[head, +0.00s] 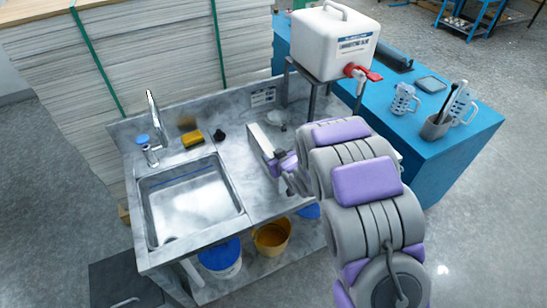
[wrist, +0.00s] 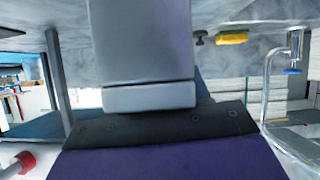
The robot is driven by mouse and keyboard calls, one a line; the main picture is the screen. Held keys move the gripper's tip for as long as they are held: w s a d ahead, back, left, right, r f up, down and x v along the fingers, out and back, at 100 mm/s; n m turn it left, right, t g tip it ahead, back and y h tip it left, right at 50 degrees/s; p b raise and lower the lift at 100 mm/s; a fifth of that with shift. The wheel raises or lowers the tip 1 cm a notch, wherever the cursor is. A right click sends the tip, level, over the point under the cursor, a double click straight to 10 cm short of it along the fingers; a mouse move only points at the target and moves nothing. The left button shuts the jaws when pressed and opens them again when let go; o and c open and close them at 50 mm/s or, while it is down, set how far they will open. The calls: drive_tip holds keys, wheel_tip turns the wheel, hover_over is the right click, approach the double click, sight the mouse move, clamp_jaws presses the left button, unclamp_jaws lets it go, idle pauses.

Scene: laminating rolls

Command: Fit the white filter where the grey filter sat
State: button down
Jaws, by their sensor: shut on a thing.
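My gripper (head: 283,164) is over the right part of the metal counter, below the white dispenser. It is shut on a long pale grey block (head: 262,146), which looks like a filter. In the wrist view the block (wrist: 140,45) stands straight out from the dark edge of my jaw (wrist: 150,128), with a lighter band at its near end. The shade leaves unclear whether it is the grey or the white filter. A small pale round piece (head: 277,126) lies on the counter just behind the block. I cannot make out a second filter.
The sink (head: 190,200) and tap (head: 152,120) are on the left. A yellow sponge (head: 193,138) and a black knob (head: 219,135) lie behind it. The dispenser (head: 332,42) stands on a metal stand at the right, with a red tap (head: 360,73). Buckets (head: 272,238) stand below.

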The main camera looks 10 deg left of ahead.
drive_tip(key=c, duration=0.5)
unclamp_jaws()
drive_tip(key=p+v, duration=0.2)
drive_tip(key=v, duration=1)
drive_tip(key=s+d+r+m+g+h, duration=0.25)
drive_tip(key=s+d+h, duration=0.2)
drive_tip(key=d, duration=0.45)
drive_tip(key=s+d+r+m+g+h, duration=0.2)
drive_tip(key=s+d+r+h, duration=0.15)
drive_tip(key=s+d, duration=0.35)
drive_tip(key=s+r+m+g, duration=0.1)
drive_tip(key=s+r+g, duration=0.1)
drive_tip(key=s, duration=0.7)
drive_tip(key=s+d+r+m+g+y, duration=0.1)
drive_tip(key=s+r+g, duration=0.2)
drive_tip(key=s, duration=0.6)
drive_tip(key=s+r+m+g, duration=0.1)
drive_tip(key=s+r+g, duration=0.1)
drive_tip(key=s, duration=0.6)
drive_tip(key=shift+s+d+r+g, duration=0.25)
drive_tip(key=shift+s+r, duration=0.15)
